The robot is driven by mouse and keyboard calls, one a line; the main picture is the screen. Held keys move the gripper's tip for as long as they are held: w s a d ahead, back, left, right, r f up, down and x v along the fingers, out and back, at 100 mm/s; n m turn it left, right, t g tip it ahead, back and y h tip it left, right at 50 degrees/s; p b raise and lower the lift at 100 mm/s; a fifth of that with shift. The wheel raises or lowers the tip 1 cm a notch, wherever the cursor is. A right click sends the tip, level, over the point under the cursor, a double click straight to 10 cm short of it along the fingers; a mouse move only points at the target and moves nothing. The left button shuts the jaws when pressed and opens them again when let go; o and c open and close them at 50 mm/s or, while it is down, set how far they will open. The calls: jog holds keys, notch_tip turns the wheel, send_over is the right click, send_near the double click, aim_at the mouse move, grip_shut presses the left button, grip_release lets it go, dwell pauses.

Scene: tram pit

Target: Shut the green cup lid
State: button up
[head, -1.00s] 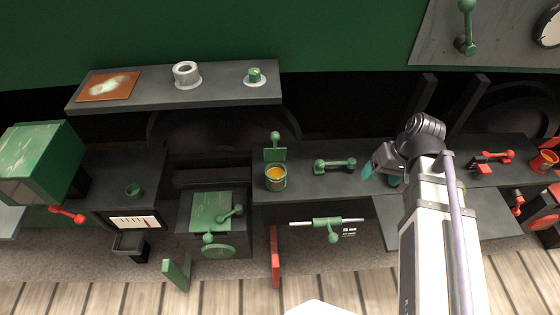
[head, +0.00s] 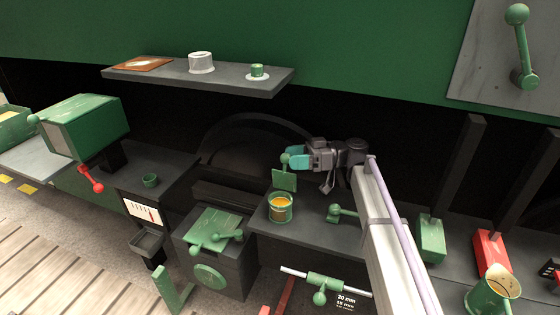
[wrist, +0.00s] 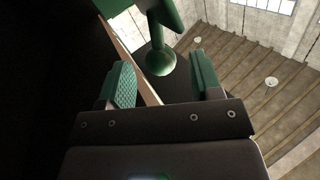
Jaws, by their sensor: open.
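The green cup (head: 280,209) stands on the dark bench with orange contents showing. Its green lid (head: 284,181) is open, standing upright at the cup's back edge, with a ball knob (head: 285,158) at its top. My gripper (head: 298,160) is open, just right of the knob, its teal fingers pointing left at it. In the wrist view, the knob (wrist: 160,60) hangs between the two open fingers, near their tips, below the green lid (wrist: 130,5). I cannot tell whether a finger touches the knob.
A green lever (head: 340,212) lies on the bench right of the cup. A green box (head: 212,230) with handles stands at lower left. A red-bottomed post (head: 492,250) stands at right.

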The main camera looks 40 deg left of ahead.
aim_at(279, 174)
jog(key=x, duration=0.4)
jog(key=shift+s+a, duration=0.15)
jog(key=shift+s, duration=0.05)
grip_shut()
dwell(0.3)
